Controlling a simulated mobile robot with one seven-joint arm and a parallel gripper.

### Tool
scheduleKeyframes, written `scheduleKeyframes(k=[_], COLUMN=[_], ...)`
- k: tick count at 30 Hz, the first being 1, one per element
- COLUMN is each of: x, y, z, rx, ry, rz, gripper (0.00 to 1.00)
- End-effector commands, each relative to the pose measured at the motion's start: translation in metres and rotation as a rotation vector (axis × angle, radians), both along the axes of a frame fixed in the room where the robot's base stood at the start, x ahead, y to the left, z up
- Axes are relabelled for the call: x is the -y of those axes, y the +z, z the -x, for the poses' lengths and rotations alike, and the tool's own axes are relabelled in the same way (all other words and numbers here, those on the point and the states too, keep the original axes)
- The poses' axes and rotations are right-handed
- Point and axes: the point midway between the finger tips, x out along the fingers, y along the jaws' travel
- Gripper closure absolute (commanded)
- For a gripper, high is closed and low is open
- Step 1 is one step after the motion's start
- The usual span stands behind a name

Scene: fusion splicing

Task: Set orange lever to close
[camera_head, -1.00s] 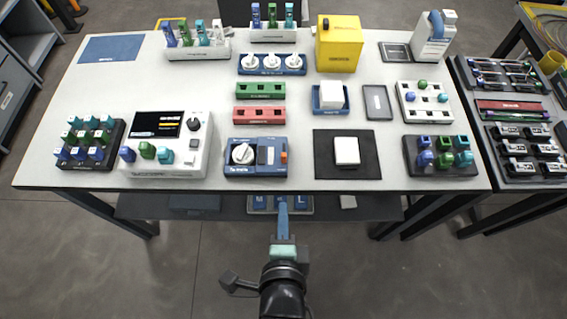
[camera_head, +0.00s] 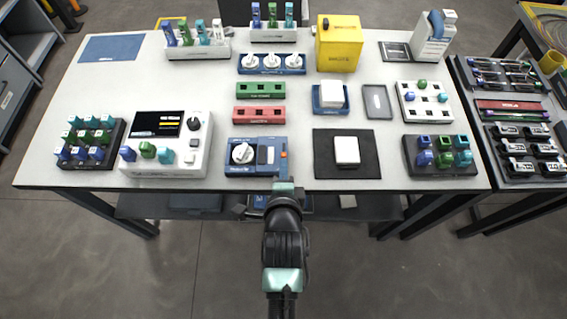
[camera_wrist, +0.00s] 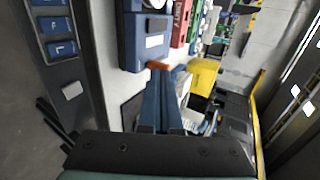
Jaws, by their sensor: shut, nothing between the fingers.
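The orange lever (camera_head: 284,155) is a small tab at the right side of the blue device (camera_head: 236,170) by the table's front edge. In the wrist view the lever (camera_wrist: 158,65) sticks out from the side of the blue device (camera_wrist: 128,40). My gripper (camera_wrist: 168,74) is shut and empty, its long blue fingers pointing at the device with their tips right by the lever. I cannot tell whether they touch it. In the head view my wrist is at the table edge just below the lever, and the fingers are largely hidden.
A dark mat (camera_head: 325,170) with a white block (camera_head: 346,151) lies right of the device. A white splicer-like unit (camera_head: 140,125) with a screen stands to the left. Red (camera_head: 260,115) and green (camera_head: 260,90) racks are behind. Narrow bare table strips separate them.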

Motion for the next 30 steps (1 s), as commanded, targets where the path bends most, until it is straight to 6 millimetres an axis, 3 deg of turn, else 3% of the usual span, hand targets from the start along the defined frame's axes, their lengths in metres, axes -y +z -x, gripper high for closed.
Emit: scheduleKeyframes(k=[14, 24, 30], x=[0.000, 0.000, 0.000], y=[0.000, -0.002, -0.001], z=[-0.006, -0.049, -0.056], rx=[0.000, 0.002, -0.002], ry=[0.000, 0.000, 0.000], rz=[0.001, 0.000, 0.000], gripper=[1.00, 1.00, 1.00])
